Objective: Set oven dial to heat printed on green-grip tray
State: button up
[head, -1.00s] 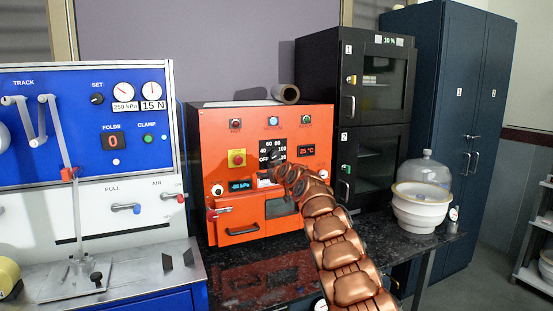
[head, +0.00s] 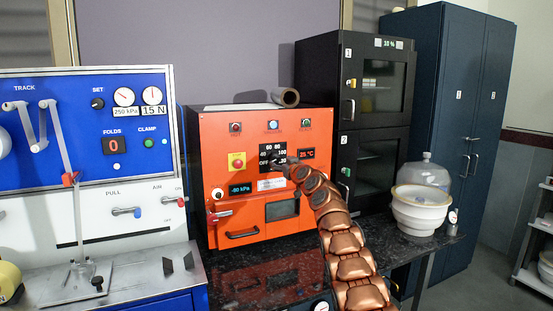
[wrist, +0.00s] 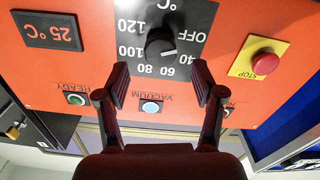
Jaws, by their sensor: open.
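The oven dial (wrist: 160,42) is a round black knob on a dark scale panel marked OFF and 40 to 120 °C, upside down in the wrist view. A light mark shows on its lower right side; I cannot tell its exact setting. The dial sits on the orange oven (head: 215,150), where my arm partly covers the scale in the head view. My gripper (wrist: 161,84) is open and empty, its two fingers apart and pointing at the panel, on either side below the dial in the picture. I see no green-grip tray in these views.
A red STOP button (wrist: 265,63) on a yellow plate and a 25 °C display (wrist: 47,31) flank the dial. A VACUUM button (wrist: 151,107) lies between the fingers. The black two-door cabinet (head: 320,80) stands right of the oven, the blue machine (head: 60,110) left.

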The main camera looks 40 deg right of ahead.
aim_at(276, 159)
jog(key=shift+w+d+r+p, duration=0.1)
jog(key=shift+w+r+p, duration=0.15)
jog(key=shift+w+p, duration=0.25)
jog(key=shift+w+d+p, duration=0.2)
jog(key=shift+w+p, duration=0.45)
jog(key=p+x, duration=0.2)
jog(key=shift+p, duration=0.3)
jog(key=shift+w+d+f+p, duration=0.15)
jog(key=shift+w+p, duration=0.15)
jog(key=shift+p, duration=0.2)
jog(key=c, duration=1.1)
